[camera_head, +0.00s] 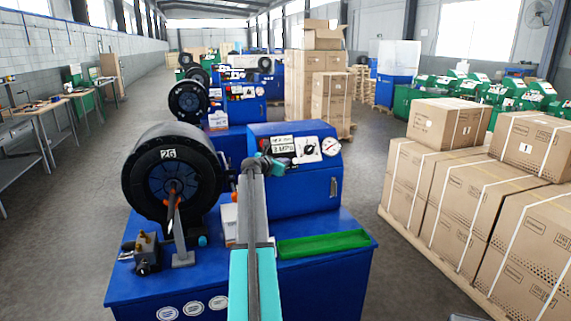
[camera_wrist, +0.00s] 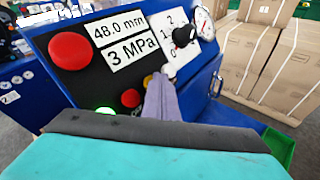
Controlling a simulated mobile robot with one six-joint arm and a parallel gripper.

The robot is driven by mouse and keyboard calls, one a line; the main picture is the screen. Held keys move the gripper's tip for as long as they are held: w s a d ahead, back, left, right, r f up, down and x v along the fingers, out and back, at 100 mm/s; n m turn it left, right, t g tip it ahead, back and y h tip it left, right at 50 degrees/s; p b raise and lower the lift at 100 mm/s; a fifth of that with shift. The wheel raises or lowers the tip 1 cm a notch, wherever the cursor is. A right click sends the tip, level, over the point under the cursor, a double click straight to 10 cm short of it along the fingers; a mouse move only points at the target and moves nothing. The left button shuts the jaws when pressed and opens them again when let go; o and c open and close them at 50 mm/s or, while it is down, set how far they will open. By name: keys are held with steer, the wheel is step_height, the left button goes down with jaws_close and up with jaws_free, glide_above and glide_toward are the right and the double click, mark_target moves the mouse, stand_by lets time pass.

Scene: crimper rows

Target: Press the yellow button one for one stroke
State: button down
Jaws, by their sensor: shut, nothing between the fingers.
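The yellow button (camera_wrist: 148,80) shows in the wrist view as a small yellow-orange spot on the black panel of the blue crimper. My gripper partly hides it. My gripper (camera_wrist: 164,76) is shut and empty, its fingertips at the panel just right of the yellow button. I cannot tell whether they touch the panel. In the head view my gripper (camera_head: 262,168) is in front of the control box (camera_head: 318,188), and the yellow button is hidden there.
A red button (camera_wrist: 130,97) and a green lit button (camera_wrist: 105,111) are lower left. A large red button (camera_wrist: 72,50) is at upper left. A black knob (camera_wrist: 184,36) and a gauge (camera_wrist: 205,24) are on the right. A green tray (camera_head: 323,243) lies below the box.

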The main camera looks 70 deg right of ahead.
steer(key=shift+a, duration=0.1)
stand_by(0.3)
steer(key=shift+s+a+r+p, duration=0.45)
steer(key=shift+a+r+p, duration=0.05)
steer(key=shift+p, duration=0.1)
steer(key=s+a+r+p, duration=0.2)
steer(key=a+p, duration=0.1)
steer(key=shift+s+a+r, duration=0.1)
steer(key=shift+s+r, duration=0.2)
steer(key=shift+r, duration=0.05)
stand_by(0.6)
stand_by(1.9)
